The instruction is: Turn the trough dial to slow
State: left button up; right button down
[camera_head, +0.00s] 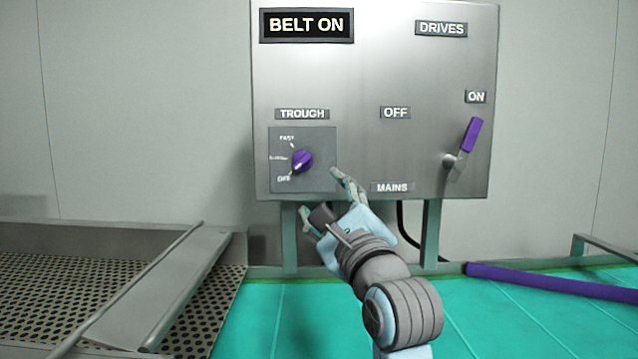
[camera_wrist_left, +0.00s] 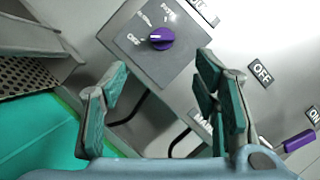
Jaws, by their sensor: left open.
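The trough dial is a purple knob (camera_head: 302,160) on a grey square plate (camera_head: 318,178) under the TROUGH label. It also shows in the left wrist view (camera_wrist_left: 162,38). Its labels run from FAST at the top, past a blurred middle label, to OFF at the bottom. The knob's pointer end appears to lie toward OFF. My left gripper (camera_head: 320,192) is open and empty, below and right of the knob, apart from it. In the left wrist view the knob sits beyond and between the spread fingertips (camera_wrist_left: 160,72). My right gripper is not in view.
The steel control panel (camera_head: 380,60) has a BELT ON display (camera_head: 306,25). A purple-handled mains lever (camera_head: 470,137) stands up toward ON at the right. A perforated trough (camera_head: 60,285) is at the left, a green belt (camera_head: 520,320) below. A purple bar (camera_head: 550,284) lies at right.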

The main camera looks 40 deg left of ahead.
aim_at(303, 163)
pick_arm(q)
jog(key=p+x, duration=0.2)
jog(key=x, duration=1.1)
jog(key=shift+w+a+r+p, duration=0.1)
jog(key=shift+w+r+p, duration=0.15)
jog(key=shift+p, duration=0.15)
jog(key=shift+w+a, duration=0.25)
jog(key=shift+a, duration=0.1)
jog(key=c, duration=1.2)
